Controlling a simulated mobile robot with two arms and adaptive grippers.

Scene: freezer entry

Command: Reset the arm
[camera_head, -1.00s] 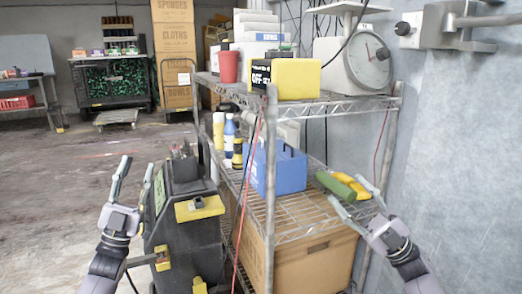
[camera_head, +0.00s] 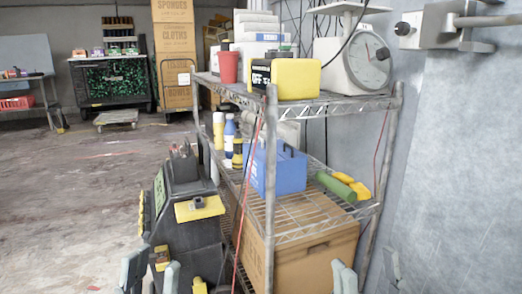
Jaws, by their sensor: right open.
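My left gripper (camera_head: 152,272) is at the bottom edge of the head view, in front of the black and yellow machine (camera_head: 180,225). Only its two grey fingers show, spread apart with nothing held between them. My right gripper (camera_head: 368,272) is at the bottom right, in front of the shelf's lower right side. Its fingers are apart and it is empty. The rest of both grippers and both arms are below the picture.
A wire shelf rack (camera_head: 270,190) stands close ahead. It carries a blue toolbox (camera_head: 280,170), a yellow box (camera_head: 285,78), a scale (camera_head: 353,60) and a large cardboard box (camera_head: 310,265). A grey wall (camera_head: 460,150) is at right. Open floor (camera_head: 70,190) lies at left.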

